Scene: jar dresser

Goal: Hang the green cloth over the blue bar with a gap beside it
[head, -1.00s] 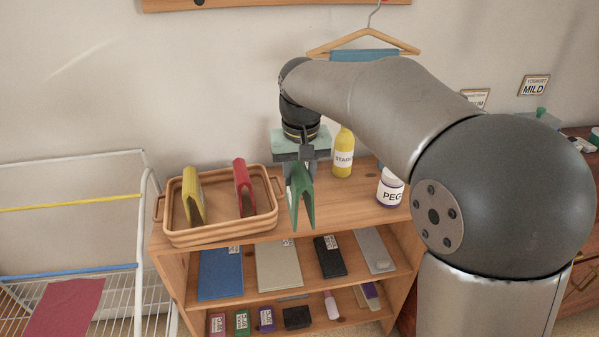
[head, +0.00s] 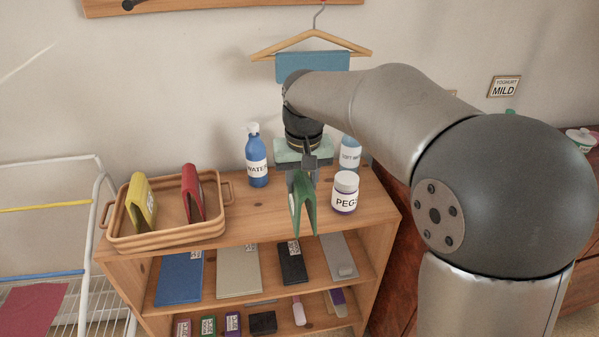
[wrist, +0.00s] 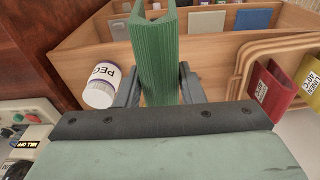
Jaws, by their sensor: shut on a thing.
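The green cloth (head: 302,205) is folded over with two flaps hanging down. My gripper (head: 303,175) is shut on its upper part and holds it in front of the dresser top. In the wrist view the green cloth (wrist: 157,60) stands between the two fingers (wrist: 158,88). The blue bar (head: 42,275) is on the white drying rack (head: 92,215) at the far left, well away from my gripper. Its left end is outside the picture. A dark red cloth (head: 30,308) shows just below the bar; I cannot tell what it rests on.
A basket (head: 165,238) holds a yellow cloth (head: 142,202) and a red cloth (head: 193,193). A PEGS jar (head: 345,193) stands close to the right of the green cloth. A blue WATER bottle (head: 256,157) stands behind. A yellow bar (head: 45,207) spans the rack above the blue bar.

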